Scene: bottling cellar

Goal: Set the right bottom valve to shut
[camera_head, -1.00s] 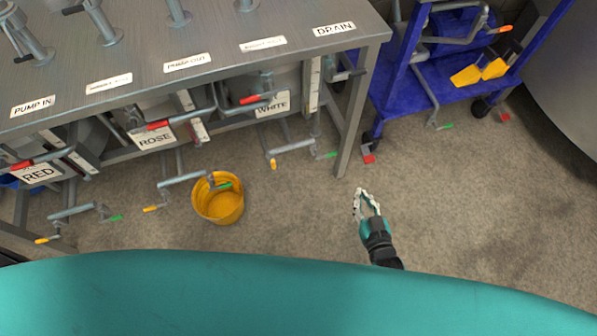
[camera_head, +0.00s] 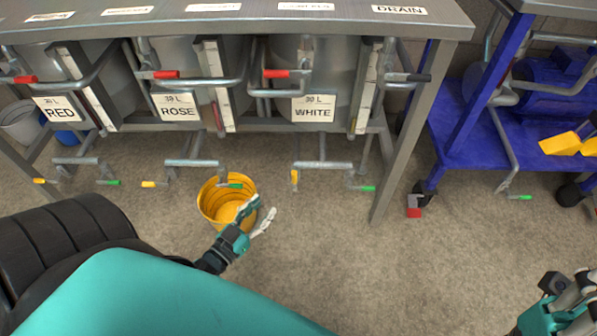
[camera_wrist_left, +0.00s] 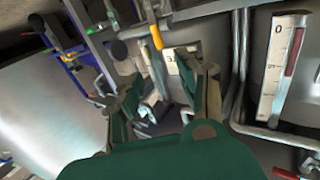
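Under the WHITE tank (camera_head: 340,80), a low pipe carries a yellow handle (camera_head: 294,178) at its left end, hanging down. I cannot tell which of these is the named valve.
The yellow bucket (camera_head: 211,203) stands on the floor below the ROSE tank's pipework. A steel bench leg (camera_head: 401,150) stands right of the WHITE pipework. A blue cart (camera_head: 455,143) with a red caster pedal (camera_head: 414,212) is farther right. Floor in front is clear.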

